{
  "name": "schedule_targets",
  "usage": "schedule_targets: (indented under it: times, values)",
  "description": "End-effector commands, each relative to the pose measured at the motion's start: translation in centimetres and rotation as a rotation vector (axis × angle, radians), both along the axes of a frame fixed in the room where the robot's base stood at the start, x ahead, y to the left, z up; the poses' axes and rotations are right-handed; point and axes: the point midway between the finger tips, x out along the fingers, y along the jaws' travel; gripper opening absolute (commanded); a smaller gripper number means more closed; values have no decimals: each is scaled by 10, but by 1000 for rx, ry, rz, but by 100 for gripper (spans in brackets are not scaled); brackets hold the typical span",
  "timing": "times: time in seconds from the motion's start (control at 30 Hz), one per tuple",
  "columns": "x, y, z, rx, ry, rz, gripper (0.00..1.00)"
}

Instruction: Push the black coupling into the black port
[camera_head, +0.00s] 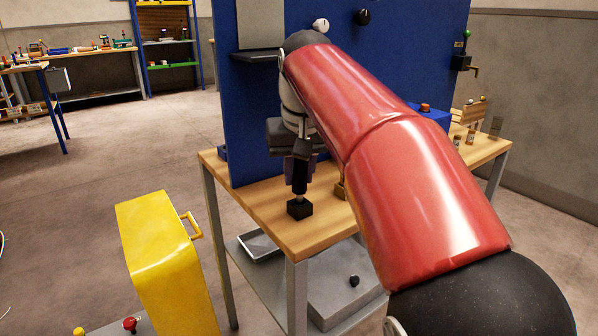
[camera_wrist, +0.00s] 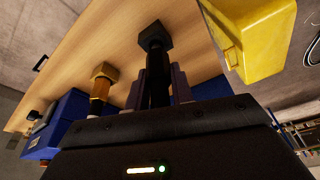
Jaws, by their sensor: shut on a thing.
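My gripper (camera_head: 299,160) points down over the wooden workbench and is shut on the black coupling (camera_head: 299,183). In the wrist view, the coupling (camera_wrist: 158,88) stands between the two dark purple fingers (camera_wrist: 158,86). The black port (camera_head: 299,209) is a dark block on the bench top near its front left corner; it also shows in the wrist view (camera_wrist: 154,36). The coupling is above the port and roughly in line with it. A narrow lighter stem shows between them in the head view. I cannot tell whether any of the coupling is inside the port.
A brass fitting (camera_wrist: 102,85) stands on the workbench (camera_head: 263,212) beside the black port. A blue panel (camera_head: 250,120) rises behind the bench. A yellow case (camera_head: 160,262) stands on the left. A tray (camera_head: 259,246) lies on the lower shelf.

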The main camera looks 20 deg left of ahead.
Motion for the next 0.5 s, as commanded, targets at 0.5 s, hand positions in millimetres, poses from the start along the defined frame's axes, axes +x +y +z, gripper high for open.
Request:
schedule_targets:
  times: [0.5]
  values:
    - [0, 0, 10, 0, 0, -1, 0]
